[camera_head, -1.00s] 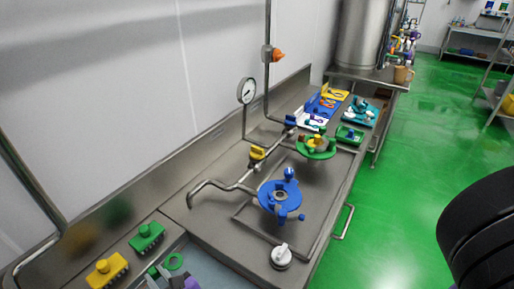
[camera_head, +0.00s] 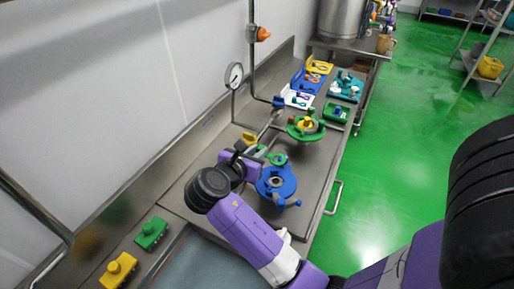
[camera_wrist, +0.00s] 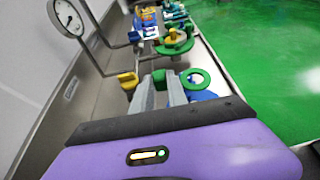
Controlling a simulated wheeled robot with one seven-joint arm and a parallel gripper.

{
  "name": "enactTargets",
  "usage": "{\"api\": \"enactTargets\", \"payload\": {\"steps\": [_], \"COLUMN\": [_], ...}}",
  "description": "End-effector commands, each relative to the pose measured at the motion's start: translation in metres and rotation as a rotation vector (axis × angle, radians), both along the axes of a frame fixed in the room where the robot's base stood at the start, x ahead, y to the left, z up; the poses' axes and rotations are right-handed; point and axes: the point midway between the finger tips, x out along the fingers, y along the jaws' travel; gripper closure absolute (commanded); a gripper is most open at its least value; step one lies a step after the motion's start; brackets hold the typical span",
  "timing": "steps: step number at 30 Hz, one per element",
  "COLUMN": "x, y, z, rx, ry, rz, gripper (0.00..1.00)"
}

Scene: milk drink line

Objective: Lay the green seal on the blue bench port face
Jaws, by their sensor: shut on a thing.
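The green seal (camera_head: 278,164) is a small ring. My gripper (camera_head: 262,154) is shut on it and holds it above the bench, near the far edge of the blue bench port (camera_head: 287,182). In the wrist view, the seal (camera_wrist: 206,78) sticks out to the right of my fingertips (camera_wrist: 162,76), with its hole clear. The blue port (camera_wrist: 204,96) shows partly below and behind the seal there, mostly hidden by the ring and fingers. In the head view, its round face with a grey centre is bare. I cannot tell the exact gap between seal and port.
A green flange with a yellow centre (camera_head: 298,132) stands just beyond. A yellow valve handle (camera_head: 249,138) and a gauge (camera_head: 234,75) are by the wall. Green (camera_head: 151,234) and yellow (camera_head: 118,270) brushes lie at lower left. Tool trays fill the bench's far end.

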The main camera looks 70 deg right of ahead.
Motion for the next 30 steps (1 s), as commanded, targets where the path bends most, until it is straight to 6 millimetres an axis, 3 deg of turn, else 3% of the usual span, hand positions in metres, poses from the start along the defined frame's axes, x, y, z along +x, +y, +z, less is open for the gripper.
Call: {"api": "enactTargets", "payload": {"steps": [8,21,30], "x": [-0.002,-0.001,-0.001], "y": [-0.001,-0.001,-0.001], "z": [-0.007,-0.048,-0.066], "rx": [0.000,0.000,0.000], "ry": [0.002,0.000,0.000], "rz": [-0.009,-0.006,-0.006], "gripper": [1.00,1.00,1.00]}}
